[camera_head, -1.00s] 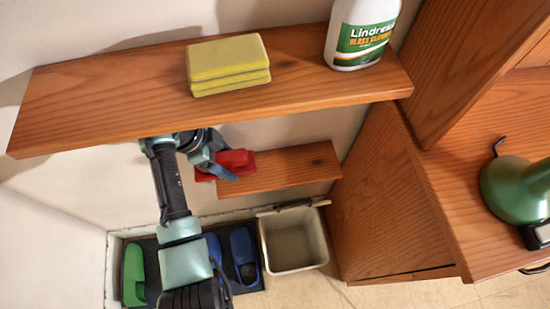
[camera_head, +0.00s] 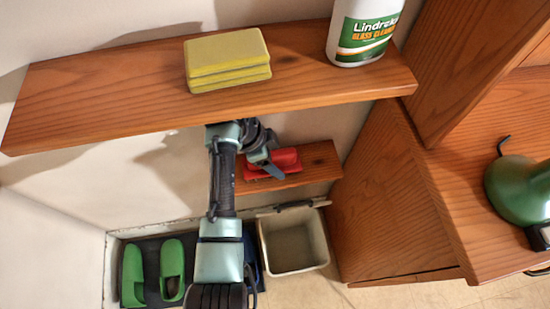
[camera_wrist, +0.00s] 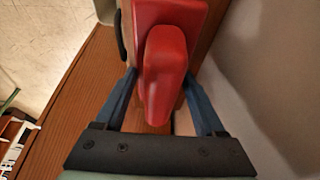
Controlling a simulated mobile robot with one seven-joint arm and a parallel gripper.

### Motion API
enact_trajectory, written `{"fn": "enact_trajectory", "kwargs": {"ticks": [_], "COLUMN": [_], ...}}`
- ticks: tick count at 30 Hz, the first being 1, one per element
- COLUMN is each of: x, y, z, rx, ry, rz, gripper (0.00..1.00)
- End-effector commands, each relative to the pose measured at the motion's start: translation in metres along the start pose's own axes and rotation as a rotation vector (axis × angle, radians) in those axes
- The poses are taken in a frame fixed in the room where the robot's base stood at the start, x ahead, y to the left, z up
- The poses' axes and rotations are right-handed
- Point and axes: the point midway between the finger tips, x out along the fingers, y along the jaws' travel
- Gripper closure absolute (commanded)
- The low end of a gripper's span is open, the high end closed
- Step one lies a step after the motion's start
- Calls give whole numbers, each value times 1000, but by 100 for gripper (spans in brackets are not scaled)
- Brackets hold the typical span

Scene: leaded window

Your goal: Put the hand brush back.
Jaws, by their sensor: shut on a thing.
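The red hand brush (camera_head: 286,160) is over the small lower wooden shelf (camera_head: 318,168) in the head view. In the wrist view the brush (camera_wrist: 163,62) lies lengthwise between the blue fingers of my gripper (camera_wrist: 160,85), its broad part at the top of the picture. My gripper (camera_head: 266,168) is shut on the brush in the head view. I cannot tell whether the underside of the brush touches the shelf or is a little above it. The bristles are hidden.
The upper shelf (camera_head: 120,105) overhangs my arm and carries yellow sponges (camera_head: 228,62) and a glass cleaner bottle (camera_head: 362,30). A wooden cabinet (camera_head: 385,210) stands at the right. Below are a pale bin (camera_head: 293,245) and green slippers (camera_head: 132,275). The lower shelf's right part is bare.

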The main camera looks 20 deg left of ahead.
Motion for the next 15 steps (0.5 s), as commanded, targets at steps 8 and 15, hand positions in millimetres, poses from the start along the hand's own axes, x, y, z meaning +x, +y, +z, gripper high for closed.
{"fn": "enact_trajectory", "kwargs": {"ticks": [8,15], "x": [1,1], "y": [0,0], "z": [1,1], "rx": [-1,-1], "ry": [0,0], "rz": [0,0], "gripper": [17,0]}}
